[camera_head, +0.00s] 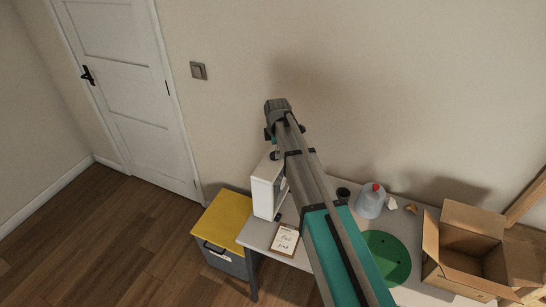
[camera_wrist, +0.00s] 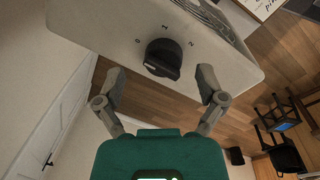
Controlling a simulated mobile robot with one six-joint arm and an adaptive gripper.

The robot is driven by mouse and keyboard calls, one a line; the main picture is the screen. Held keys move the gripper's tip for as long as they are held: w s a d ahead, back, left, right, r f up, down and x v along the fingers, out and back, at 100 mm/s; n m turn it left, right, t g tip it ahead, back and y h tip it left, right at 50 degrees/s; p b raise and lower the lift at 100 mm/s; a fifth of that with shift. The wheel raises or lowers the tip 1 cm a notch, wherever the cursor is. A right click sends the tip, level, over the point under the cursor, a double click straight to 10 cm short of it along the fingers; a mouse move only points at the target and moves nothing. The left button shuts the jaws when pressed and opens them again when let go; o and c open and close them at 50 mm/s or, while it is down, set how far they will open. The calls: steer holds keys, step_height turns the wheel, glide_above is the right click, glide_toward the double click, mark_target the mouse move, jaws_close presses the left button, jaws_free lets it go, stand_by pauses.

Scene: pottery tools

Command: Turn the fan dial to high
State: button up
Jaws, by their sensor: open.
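The fan is a white box (camera_head: 265,190) standing at the left end of the grey table, partly hidden by my arm in the head view. In the wrist view its white panel (camera_wrist: 105,22) carries a round black dial (camera_wrist: 163,58) with the marks 0, 1 and 2 around it. I cannot tell which mark the dial points at. My gripper (camera_wrist: 160,74) is open, with one finger on each side of the dial and visible gaps between. The fingers hold nothing. In the head view my arm hides most of the gripper.
A clipboard (camera_head: 285,240) lies on the table by the fan. A red-topped jug (camera_head: 370,202), a dark cup (camera_head: 343,194), a green disc (camera_head: 388,258) and an open cardboard box (camera_head: 431,250) are farther right. A yellow-topped cabinet (camera_head: 226,218) stands left of the table.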

steer(key=shift+w+f+b, duration=0.1)
steer(key=shift+f+b, duration=0.55)
steer(key=shift+f, duration=0.3)
steer(key=shift+c, duration=0.2)
